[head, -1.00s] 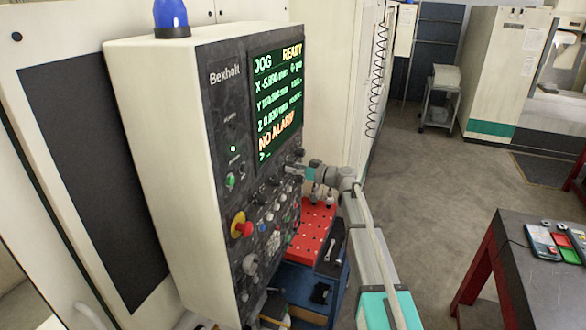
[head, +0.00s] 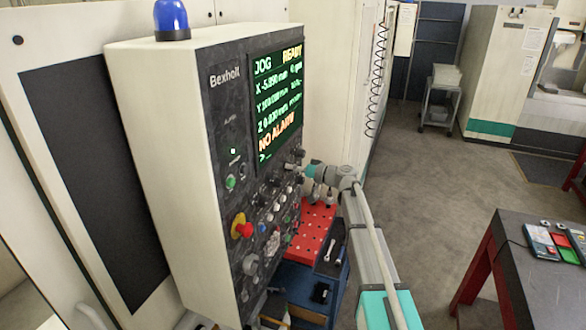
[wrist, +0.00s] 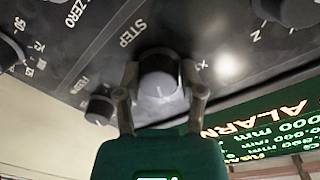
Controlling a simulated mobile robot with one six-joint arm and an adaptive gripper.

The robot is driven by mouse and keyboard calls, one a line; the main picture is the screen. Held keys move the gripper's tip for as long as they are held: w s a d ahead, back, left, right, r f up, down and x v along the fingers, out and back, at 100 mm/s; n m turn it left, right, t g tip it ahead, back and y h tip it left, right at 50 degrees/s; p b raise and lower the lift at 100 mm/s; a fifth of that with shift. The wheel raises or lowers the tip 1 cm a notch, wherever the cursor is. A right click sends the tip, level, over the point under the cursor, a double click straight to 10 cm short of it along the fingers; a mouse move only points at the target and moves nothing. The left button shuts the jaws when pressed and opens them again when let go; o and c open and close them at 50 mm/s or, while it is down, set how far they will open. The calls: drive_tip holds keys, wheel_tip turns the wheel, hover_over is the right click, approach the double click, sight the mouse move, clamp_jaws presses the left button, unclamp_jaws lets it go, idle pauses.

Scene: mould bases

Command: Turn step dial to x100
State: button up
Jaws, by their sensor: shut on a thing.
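The step dial (wrist: 159,82) is a round knob with a pale grey face and a light pointer line, under the printed word STEP in the wrist view. My gripper (wrist: 160,88) has one finger on each side of the dial and is shut on it. In the wrist view the picture is turned over, so the labels read upside down. In the head view my gripper (head: 303,172) is at the right edge of the control panel (head: 225,140), below the screen, and the dial is too small to make out.
The screen (head: 276,105) reads JOG, READY and NO ALARM. Other knobs sit close by, including one at the lower left (wrist: 100,108) of the wrist view. A red emergency button (head: 241,226) is lower on the panel. A red perforated board (head: 311,232) lies below my arm.

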drive_tip(key=shift+w+m, duration=0.1)
drive_tip(key=shift+m, duration=1.3)
drive_tip(key=o, duration=1.1)
drive_tip(key=shift+n, duration=0.3)
